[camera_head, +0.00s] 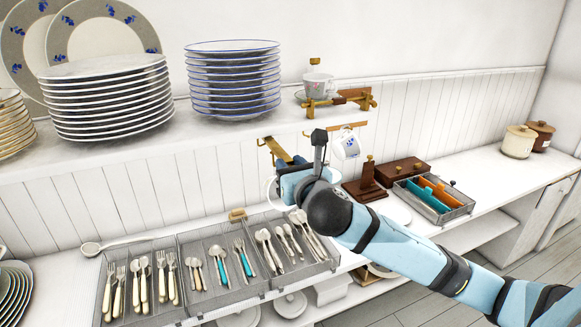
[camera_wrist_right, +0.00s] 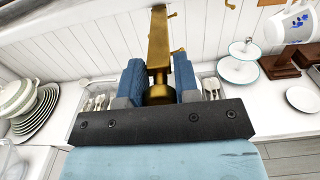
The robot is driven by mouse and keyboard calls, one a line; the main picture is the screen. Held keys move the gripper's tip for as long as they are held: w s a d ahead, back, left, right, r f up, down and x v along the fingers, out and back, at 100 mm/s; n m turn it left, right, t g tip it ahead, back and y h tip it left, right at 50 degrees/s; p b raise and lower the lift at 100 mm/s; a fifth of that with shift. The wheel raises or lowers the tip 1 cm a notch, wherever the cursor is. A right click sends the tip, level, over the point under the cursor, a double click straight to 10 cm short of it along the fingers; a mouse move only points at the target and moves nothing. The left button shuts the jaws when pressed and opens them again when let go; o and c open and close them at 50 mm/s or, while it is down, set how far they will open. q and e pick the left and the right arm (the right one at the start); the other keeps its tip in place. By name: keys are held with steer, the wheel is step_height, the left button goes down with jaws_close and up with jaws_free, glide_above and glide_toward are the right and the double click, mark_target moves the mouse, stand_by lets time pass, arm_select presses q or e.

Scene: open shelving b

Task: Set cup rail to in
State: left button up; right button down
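The cup rail is a brass bar (camera_head: 274,149) under the wall shelf, just beyond my right gripper (camera_head: 292,161). In the right wrist view the bar (camera_wrist_right: 158,38) runs away from me and ends in a round brass knob near the gripper. The blue fingers of my right gripper (camera_wrist_right: 158,84) stand on either side of this knob and appear closed against it. A white cup with blue flowers (camera_head: 346,145) hangs beside it, right of the gripper; it also shows in the right wrist view (camera_wrist_right: 291,24). My left gripper is not in view.
Plate stacks (camera_head: 232,80) and a small brass-and-wood stand (camera_head: 339,101) stand on the shelf above. A cutlery tray (camera_head: 180,311) lies below left. Brown wooden boxes (camera_head: 403,171) and a divided tray (camera_head: 460,208) are on the counter to the right.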

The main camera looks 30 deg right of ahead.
mark_target(278, 148)
steer(key=shift+w+r, duration=0.15)
steer(key=shift+w, duration=0.15)
steer(key=w+p, duration=0.1)
steer(key=w, duration=0.1)
steer(key=w+p, duration=0.1)
steer(key=w, duration=0.1)
steer(key=w+d+p, duration=0.1)
steer(key=w, duration=0.1)
steer(key=shift+w+d+p, duration=0.1)
steer(key=shift+w+p, duration=0.2)
steer(key=shift+w, duration=0.25)
steer(key=c, duration=0.9)
jaws_free()
steer(key=shift+s, duration=0.1)
steer(key=s, duration=0.4)
steer(key=s+a+b, duration=0.1)
steer(key=s, duration=0.4)
steer(key=s+a+b, duration=0.1)
steer(key=s, duration=0.3)
steer(key=shift+s+a, duration=0.15)
steer(key=shift+s, duration=0.15)
